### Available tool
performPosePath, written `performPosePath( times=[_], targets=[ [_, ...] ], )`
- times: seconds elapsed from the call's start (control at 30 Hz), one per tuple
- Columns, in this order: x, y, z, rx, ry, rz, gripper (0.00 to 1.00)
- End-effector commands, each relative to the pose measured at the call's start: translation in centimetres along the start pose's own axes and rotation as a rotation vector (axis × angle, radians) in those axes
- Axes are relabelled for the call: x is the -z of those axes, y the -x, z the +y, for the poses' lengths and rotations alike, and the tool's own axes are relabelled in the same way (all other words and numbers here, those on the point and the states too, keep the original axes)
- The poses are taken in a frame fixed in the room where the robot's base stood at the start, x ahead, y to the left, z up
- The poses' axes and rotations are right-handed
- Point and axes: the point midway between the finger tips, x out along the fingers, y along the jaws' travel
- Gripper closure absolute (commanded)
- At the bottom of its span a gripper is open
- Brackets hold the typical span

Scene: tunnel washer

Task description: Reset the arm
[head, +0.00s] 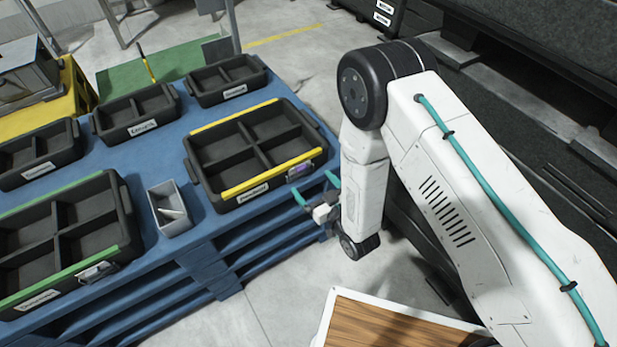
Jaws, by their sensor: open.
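My white arm reaches in from the lower right and folds down at its black elbow joint. My gripper (316,191) has two teal fingers, spread apart and empty. It hangs at the right front edge of the blue table (165,243). It is close to the front right corner of the black crate with yellow rims (231,194). I cannot tell whether the fingers touch the crate or the table edge.
A black crate with green rims (127,220) and a small grey bin (157,211) holding a light item stand on the table. Several smaller black bins (142,130) line its back. A wooden-topped surface (395,325) is at the bottom. Dark machinery (545,110) stands at right.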

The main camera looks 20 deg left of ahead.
Motion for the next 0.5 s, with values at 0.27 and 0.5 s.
performPosePath(
  times=[0.27,0.5],
  targets=[
    [0.0,2.0,0.0,-0.001,0.000,0.000,0.03],
    [-4.4,2.7,-0.1,0.002,-0.004,-0.215,0.03]
  ],
)
